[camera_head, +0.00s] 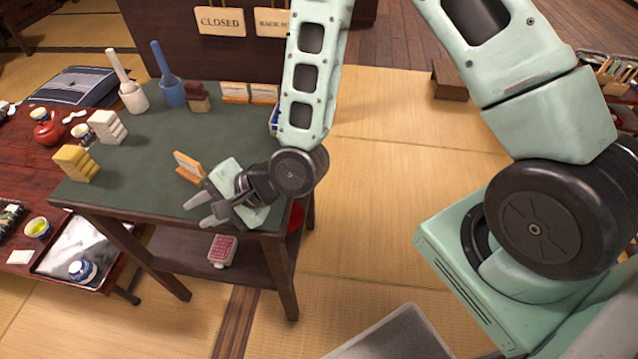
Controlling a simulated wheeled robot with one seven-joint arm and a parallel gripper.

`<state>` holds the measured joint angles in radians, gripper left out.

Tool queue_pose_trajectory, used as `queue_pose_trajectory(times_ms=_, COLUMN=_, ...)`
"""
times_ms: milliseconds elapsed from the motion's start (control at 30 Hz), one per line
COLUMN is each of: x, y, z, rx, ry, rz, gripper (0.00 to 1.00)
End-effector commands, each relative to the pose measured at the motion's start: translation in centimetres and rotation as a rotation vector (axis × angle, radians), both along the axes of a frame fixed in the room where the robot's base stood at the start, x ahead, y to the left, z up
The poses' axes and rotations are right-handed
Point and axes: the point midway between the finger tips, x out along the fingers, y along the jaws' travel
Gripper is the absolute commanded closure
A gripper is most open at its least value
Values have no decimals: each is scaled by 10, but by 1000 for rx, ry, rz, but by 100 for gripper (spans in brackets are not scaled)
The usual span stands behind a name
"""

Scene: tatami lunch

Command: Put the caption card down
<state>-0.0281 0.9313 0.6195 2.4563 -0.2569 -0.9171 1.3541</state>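A caption card (188,166), white-faced with an orange-brown wooden edge, stands slightly tilted in the picture on the dark green tabletop (165,150), near its front. My gripper (196,212) is low over the table's front right part, just below and right of this card.
Wooden block stacks, one pale (107,127) and one yellow (75,163), stand at the left edge. A white mallet-like tool (132,97), a blue one (172,92) and a brown block (197,97) stand behind. The middle of the green top is clear.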

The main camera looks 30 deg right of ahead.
Motion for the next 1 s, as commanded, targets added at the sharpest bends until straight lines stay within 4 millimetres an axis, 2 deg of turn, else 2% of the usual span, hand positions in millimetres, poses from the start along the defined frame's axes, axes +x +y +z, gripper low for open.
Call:
queue_pose_trajectory(times_ms=167, x=-20, y=-20, z=18, rx=-371, ry=-172, rz=314, gripper=71)
queue_pose_trajectory(times_ms=267, x=-35, y=-40, z=34, rx=-568, ry=-247, rz=501, gripper=71)
queue_pose_trajectory(times_ms=500, x=-85, y=-92, z=90, rx=-913, ry=-338, rz=949, gripper=71)
queue_pose_trajectory(times_ms=700, x=-134, y=-126, z=132, rx=-1010, ry=-349, rz=1251, gripper=71)
queue_pose_trajectory(times_ms=800, x=-150, y=-135, z=143, rx=-1018, ry=-348, rz=1339, gripper=71)
queue_pose_trajectory(times_ms=1000, x=-160, y=-141, z=150, rx=-1016, ry=-346, rz=1396, gripper=71)
